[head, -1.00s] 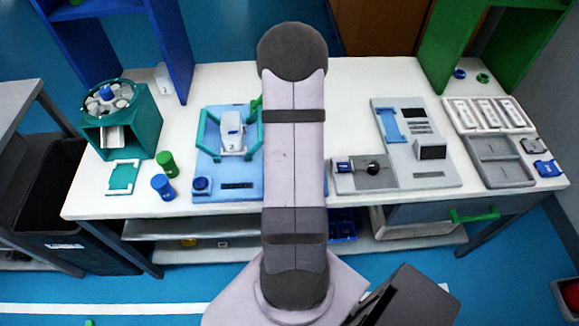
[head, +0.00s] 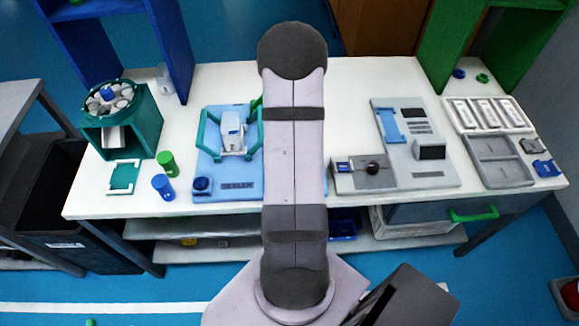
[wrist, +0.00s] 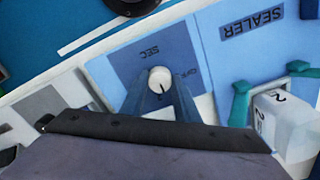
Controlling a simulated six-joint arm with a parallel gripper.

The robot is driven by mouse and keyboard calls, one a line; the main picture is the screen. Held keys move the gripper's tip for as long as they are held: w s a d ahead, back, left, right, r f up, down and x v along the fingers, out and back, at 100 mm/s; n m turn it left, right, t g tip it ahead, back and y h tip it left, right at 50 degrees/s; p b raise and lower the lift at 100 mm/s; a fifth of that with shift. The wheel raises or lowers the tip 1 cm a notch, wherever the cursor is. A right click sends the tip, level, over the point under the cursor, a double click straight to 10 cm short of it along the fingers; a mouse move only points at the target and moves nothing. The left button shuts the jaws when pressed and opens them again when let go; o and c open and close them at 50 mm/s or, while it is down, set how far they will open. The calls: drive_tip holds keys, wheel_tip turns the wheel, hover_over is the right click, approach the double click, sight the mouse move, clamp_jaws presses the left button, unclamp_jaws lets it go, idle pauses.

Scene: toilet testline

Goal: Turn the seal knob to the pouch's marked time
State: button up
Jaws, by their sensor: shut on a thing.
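The seal knob (wrist: 160,80) is a small round white knob with a dark pointer line, which points down in the wrist view. My gripper (wrist: 161,95) is shut on the knob, one blue-grey finger on each side. A white pouch-like block (wrist: 285,120) marked "2" stands in the teal frame of the light-blue sealer (wrist: 215,70); the block also shows in the head view (head: 232,128). My arm hides the knob and gripper in the head view.
A teal carousel box (head: 150,118), a green cylinder (head: 167,163) and a blue cylinder (head: 163,187) stand left of the sealer. A grey device (head: 425,165) and grey trays (head: 500,175) are at the right. The bench between the carousel and sealer is partly clear.

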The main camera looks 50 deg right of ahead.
drive_tip(key=shift+m, duration=2.3)
drive_tip(key=o, duration=1)
drive_tip(key=shift+o, duration=0.2)
drive_tip(key=shift+r+b, duration=0.75)
drive_tip(key=shift+r, duration=2.95)
